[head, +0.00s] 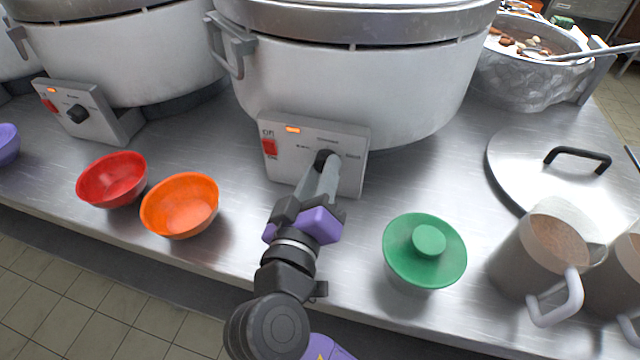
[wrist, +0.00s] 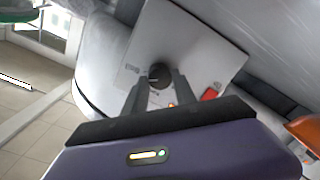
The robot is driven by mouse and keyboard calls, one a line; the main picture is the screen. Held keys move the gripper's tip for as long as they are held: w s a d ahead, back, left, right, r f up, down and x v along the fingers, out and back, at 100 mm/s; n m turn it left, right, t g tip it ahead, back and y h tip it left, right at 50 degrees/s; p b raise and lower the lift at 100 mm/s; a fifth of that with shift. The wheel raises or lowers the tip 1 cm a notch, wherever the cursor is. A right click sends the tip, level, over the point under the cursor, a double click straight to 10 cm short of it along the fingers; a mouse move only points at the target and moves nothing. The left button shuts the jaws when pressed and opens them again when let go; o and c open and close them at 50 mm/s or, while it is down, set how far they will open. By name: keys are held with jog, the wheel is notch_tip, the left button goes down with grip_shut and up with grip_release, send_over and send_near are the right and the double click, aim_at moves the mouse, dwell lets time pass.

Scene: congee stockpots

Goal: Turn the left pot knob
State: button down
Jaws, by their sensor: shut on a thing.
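A large white pot (head: 360,85) stands in the middle of the head view, with a control panel (head: 285,170) at its front. The panel has a red switch (head: 269,147), a lit orange lamp (head: 293,129) and a black knob (head: 322,155). My gripper (head: 325,166) is shut on this knob. In the wrist view the knob (wrist: 158,71) sits between my gripper's fingertips (wrist: 160,82), and its lower part is hidden. A second white pot (head: 125,55) stands to the left. Its panel has a black knob (head: 77,113) with nothing touching it.
At the right are metal mugs (head: 525,260), a pot lid (head: 530,150) and a pot with a ladle (head: 520,85).

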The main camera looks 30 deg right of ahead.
jog(key=shift+f+m+b, duration=0.2)
jog(key=shift+m+b, duration=0.65)
jog(key=shift+m, duration=0.15)
jog(key=c, duration=1)
grip_release()
jog(key=shift+r, duration=0.15)
jog(key=shift+v, duration=3.95)
